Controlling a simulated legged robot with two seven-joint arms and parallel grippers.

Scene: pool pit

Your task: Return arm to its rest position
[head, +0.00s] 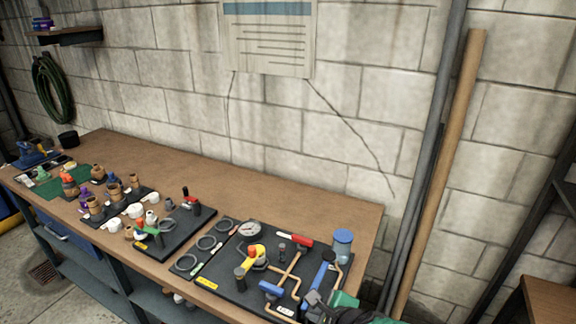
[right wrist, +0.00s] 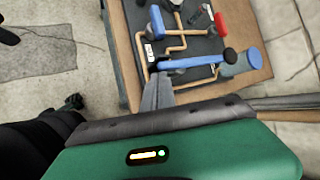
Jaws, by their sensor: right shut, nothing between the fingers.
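My right gripper (head: 316,299) is at the bottom of the head view, at the front right corner of the workbench. Its grey fingers (right wrist: 157,92) are shut and hold nothing. They lie close to the black board with copper pipes (head: 232,276) and a long blue handle (right wrist: 190,62); I cannot tell whether they touch it. The green housing of my right gripper (right wrist: 180,150) fills the bottom of the right wrist view. My left gripper is in neither view.
The wooden workbench (head: 300,200) carries several boards of fittings. A blue-lidded jar (head: 343,243) stands at its right end. A wooden pole (head: 440,170) and grey pipes lean against the block wall (head: 385,70). Concrete floor (right wrist: 35,95) is open beside the bench.

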